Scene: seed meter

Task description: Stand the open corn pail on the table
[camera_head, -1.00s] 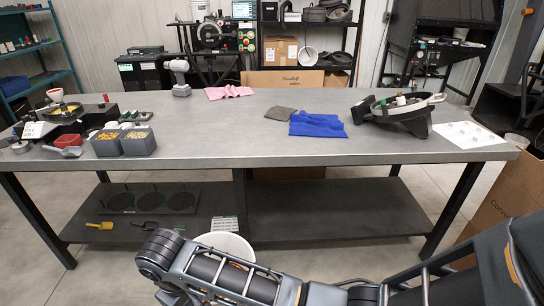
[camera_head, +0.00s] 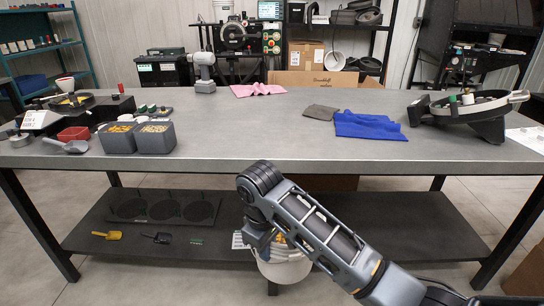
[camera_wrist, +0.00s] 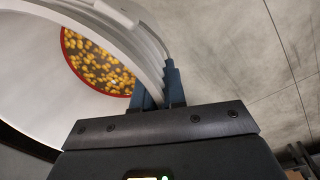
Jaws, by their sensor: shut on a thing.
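The white corn pail (camera_head: 284,270) is open at the top and stands in front of the table's lower shelf, well below the tabletop. Yellow corn shows inside it, and the wrist view shows the corn (camera_wrist: 98,62) within a red ring. My gripper (camera_wrist: 158,92) is shut on the pail's white rim (camera_wrist: 147,45). In the head view my arm hides part of the pail. I cannot tell whether its base touches the floor. The grey table (camera_head: 250,130) is above and behind it.
The table's middle front is clear. A blue cloth (camera_head: 370,125) and a black device with a pale ring (camera_head: 470,108) are at the right. The lower shelf (camera_head: 360,225) lies behind the pail.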

